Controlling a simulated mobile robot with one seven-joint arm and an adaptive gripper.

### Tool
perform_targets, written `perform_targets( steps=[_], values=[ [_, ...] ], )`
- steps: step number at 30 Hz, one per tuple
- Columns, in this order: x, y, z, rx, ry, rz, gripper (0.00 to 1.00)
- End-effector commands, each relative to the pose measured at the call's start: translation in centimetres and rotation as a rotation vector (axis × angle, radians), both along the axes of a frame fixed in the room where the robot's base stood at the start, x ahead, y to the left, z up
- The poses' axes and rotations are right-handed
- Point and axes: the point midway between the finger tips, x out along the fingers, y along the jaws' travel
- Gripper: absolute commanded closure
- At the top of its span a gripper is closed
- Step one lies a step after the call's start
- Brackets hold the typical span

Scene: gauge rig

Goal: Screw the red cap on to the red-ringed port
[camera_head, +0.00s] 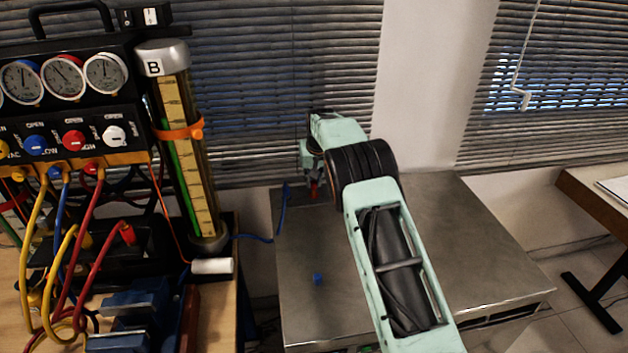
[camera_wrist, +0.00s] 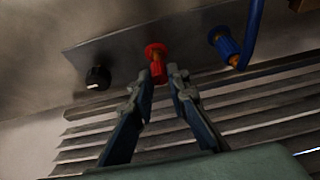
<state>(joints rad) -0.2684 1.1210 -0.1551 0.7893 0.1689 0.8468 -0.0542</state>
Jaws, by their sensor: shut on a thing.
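In the wrist view, my gripper (camera_wrist: 163,73) is shut on the small red cap (camera_wrist: 158,72), which sits between its two fingertips. The red-ringed port (camera_wrist: 155,50) is straight beyond the cap, on a grey panel, with a strip of brass showing between the two reds. I cannot tell whether the cap touches the port or is threaded on it. In the head view, my gripper (camera_head: 311,178) is small and partly hidden at the far left part of the metal bench, with a bit of red (camera_head: 314,190) at its tip.
A blue fitting with a hose (camera_wrist: 227,45) is right of the port and a black knob (camera_wrist: 98,77) is left of it. A small blue piece (camera_head: 318,278) lies on the metal bench (camera_head: 460,230). A gauge manifold (camera_head: 75,115) and a tall cylinder (camera_head: 185,145) stand at left.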

Motion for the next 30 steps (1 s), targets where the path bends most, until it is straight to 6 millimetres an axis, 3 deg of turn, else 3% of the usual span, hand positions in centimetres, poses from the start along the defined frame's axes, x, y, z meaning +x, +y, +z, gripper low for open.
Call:
perform_targets(
  steps=[18,30],
  values=[
    [0.0,0.0,-2.0,0.0,0.001,0.0,0.96],
    [0.0,0.0,-2.0,0.0,0.0,0.0,0.96]
  ],
)
